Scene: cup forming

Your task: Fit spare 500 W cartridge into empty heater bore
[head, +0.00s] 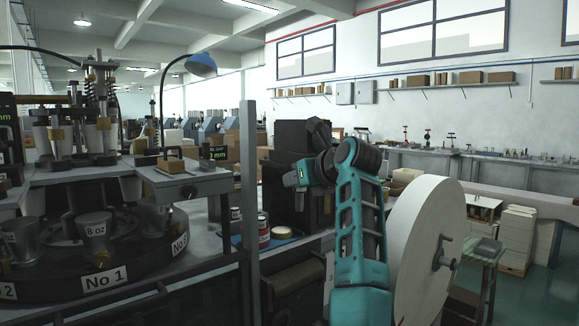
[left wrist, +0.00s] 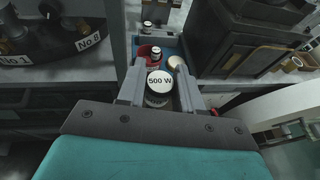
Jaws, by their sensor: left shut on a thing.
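In the head view my left gripper (head: 292,180) is small and dark, in front of a black machine, above and right of the blue tray; the cartridge cannot be made out there. The empty heater bore cannot be made out in either view. My right gripper is out of view.
A black machine (head: 290,140) and large pale reel (head: 425,250) stand right.

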